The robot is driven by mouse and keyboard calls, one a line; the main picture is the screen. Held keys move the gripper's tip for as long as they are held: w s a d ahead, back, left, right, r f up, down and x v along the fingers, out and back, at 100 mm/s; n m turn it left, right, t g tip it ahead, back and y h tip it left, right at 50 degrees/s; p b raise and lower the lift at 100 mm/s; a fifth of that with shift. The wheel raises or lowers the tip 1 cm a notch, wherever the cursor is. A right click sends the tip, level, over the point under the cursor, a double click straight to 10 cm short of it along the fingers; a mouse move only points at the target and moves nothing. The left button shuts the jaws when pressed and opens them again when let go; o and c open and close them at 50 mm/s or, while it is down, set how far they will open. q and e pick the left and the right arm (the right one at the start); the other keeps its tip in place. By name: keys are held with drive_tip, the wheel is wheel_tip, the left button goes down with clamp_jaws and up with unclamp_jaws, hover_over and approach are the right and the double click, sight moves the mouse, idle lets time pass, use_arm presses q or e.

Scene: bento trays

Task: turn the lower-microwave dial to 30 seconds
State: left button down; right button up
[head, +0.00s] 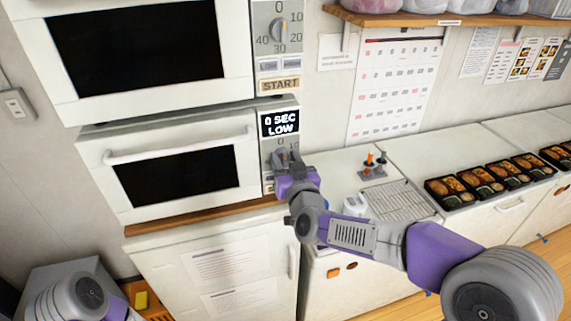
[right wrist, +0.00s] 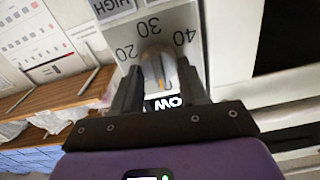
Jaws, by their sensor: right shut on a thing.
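The lower microwave (head: 103,184) is white with a dark window and a shut door. Its display (head: 280,122) reads "0 SEC LOW". My right gripper (head: 286,158) is at its control panel and covers most of the dial in the head view. In the right wrist view the grey dial (right wrist: 155,68) sits between the two fingers of my right gripper (right wrist: 159,88), which is shut on it. The dial's orange mark faces the display side, away from the printed 30 (right wrist: 148,27). My left gripper is not in view.
The upper microwave (head: 232,45) with its own dial (head: 280,30) and START label stands directly above. To the right, a counter holds a wire rack (head: 400,202) and several filled bento trays (head: 455,190). A wooden shelf (head: 400,19) hangs above.

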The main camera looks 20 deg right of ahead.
drive_tip(key=m+b, duration=0.5)
drive_tip(key=shift+d+f, duration=0.15)
drive_tip(key=shift+f, duration=0.1)
drive_tip(key=shift+m+b, duration=0.9)
drive_tip(key=shift+b, duration=0.05)
drive_tip(key=m+b, duration=0.3)
drive_tip(key=m, duration=0.1)
drive_tip(key=m+b, duration=0.3)
drive_tip(key=m, duration=0.2)
drive_tip(key=shift+d+f, duration=0.15)
drive_tip(key=m+b, duration=0.2)
drive_tip(key=m, duration=0.3)
drive_tip(key=m+b, duration=0.2)
drive_tip(key=m, duration=0.2)
drive_tip(key=m+b, duration=0.2)
drive_tip(key=m, duration=0.3)
drive_tip(key=shift+a+f+m+b, duration=0.2)
drive_tip(key=shift+f+m+b, duration=0.05)
drive_tip(key=shift+m+b, duration=0.05)
drive_tip(key=shift+a+m+b, duration=0.1)
drive_tip(key=shift+m+b, duration=0.65)
drive_tip(key=shift+m, duration=1.25)
